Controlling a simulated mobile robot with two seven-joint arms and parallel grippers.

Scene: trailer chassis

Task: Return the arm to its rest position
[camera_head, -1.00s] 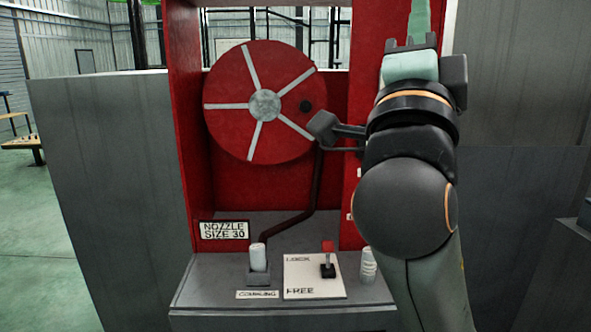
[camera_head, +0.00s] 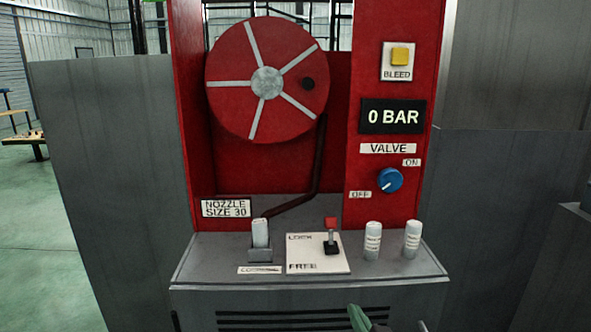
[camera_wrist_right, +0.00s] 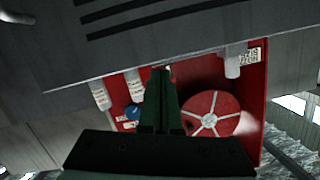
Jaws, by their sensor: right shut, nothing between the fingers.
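My right gripper (camera_head: 356,316) shows only as a green tip at the bottom edge of the head view, in front of and below the panel's shelf. In the right wrist view its two green fingers (camera_wrist_right: 160,100) are together with nothing between them. It touches nothing that I can see. Most of my right arm is out of the head view. My left gripper is not in view.
A red cabinet holds a hose reel (camera_head: 230,80), yellow bleed button (camera_head: 400,56), "0 BAR" display (camera_head: 393,117) and blue valve knob (camera_head: 390,180). A red-tipped lever (camera_head: 331,235) and two white nozzles (camera_head: 373,240) stand on the grey shelf (camera_head: 210,265).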

